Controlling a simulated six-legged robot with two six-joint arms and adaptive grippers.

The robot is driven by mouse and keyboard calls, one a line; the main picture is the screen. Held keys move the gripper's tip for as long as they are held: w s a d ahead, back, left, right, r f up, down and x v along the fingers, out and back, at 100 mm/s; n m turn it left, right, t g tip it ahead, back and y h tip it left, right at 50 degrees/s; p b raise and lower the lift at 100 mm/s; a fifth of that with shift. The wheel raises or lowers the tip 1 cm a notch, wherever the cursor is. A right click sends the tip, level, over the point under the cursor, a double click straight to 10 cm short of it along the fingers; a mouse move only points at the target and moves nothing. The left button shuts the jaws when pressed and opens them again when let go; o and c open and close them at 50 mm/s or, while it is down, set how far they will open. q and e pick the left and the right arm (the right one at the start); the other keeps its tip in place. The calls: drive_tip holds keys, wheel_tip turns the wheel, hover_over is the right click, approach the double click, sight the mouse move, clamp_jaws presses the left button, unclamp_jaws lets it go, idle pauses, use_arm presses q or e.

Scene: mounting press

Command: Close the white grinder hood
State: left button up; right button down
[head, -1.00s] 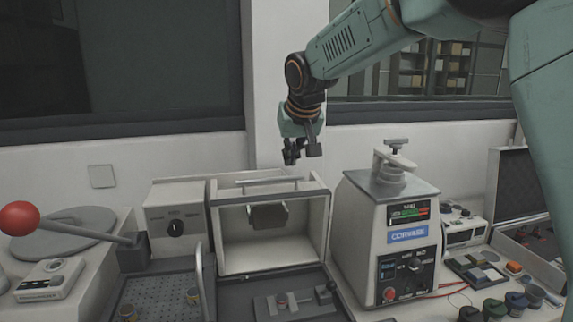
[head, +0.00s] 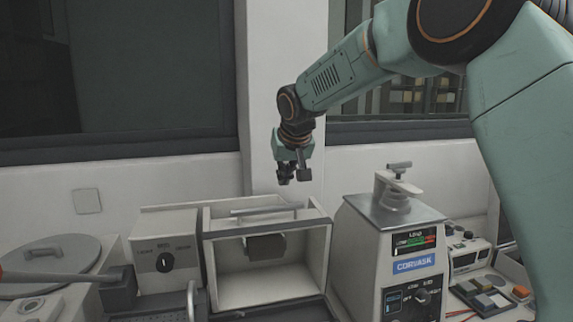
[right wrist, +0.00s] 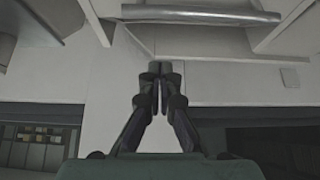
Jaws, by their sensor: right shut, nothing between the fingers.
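The white grinder (head: 211,259) is an open-fronted box in the middle of the head view, with a dark grinding part (head: 265,247) inside. Its white hood (head: 315,214) is up at the top, so the front opening is exposed. A grey handle bar (head: 266,210) runs across the hood's upper edge. It also shows in the right wrist view (right wrist: 200,17). My right gripper (head: 294,177) points down above the hood's right part, apart from the bar. In the right wrist view its fingertips (right wrist: 160,72) meet, with nothing between them.
A white press (head: 410,250) with a top clamp stands close on the right. A white control box (head: 165,250) with a black knob adjoins the grinder on the left. A round grey lid (head: 50,262) lies farther left. The wall is close behind.

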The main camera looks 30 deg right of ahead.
sight(286, 219)
drive_tip(key=x, duration=0.4)
drive_tip(key=shift+w+d+f+p, duration=0.1)
drive_tip(key=shift+w+f+p, duration=0.05)
drive_tip(key=shift+p, duration=0.15)
drive_tip(key=shift+s+a+f, duration=0.15)
drive_tip(key=shift+s, duration=0.4)
drive_tip(key=shift+s+a+f, duration=0.1)
drive_tip(key=shift+s+a, duration=0.05)
drive_tip(key=shift+s, duration=0.4)
drive_tip(key=shift+s+a+f, duration=0.15)
drive_tip(key=shift+s, duration=0.55)
drive_tip(key=shift+f, duration=0.2)
drive_tip(key=shift+s+a, duration=0.1)
drive_tip(key=shift+s, duration=0.05)
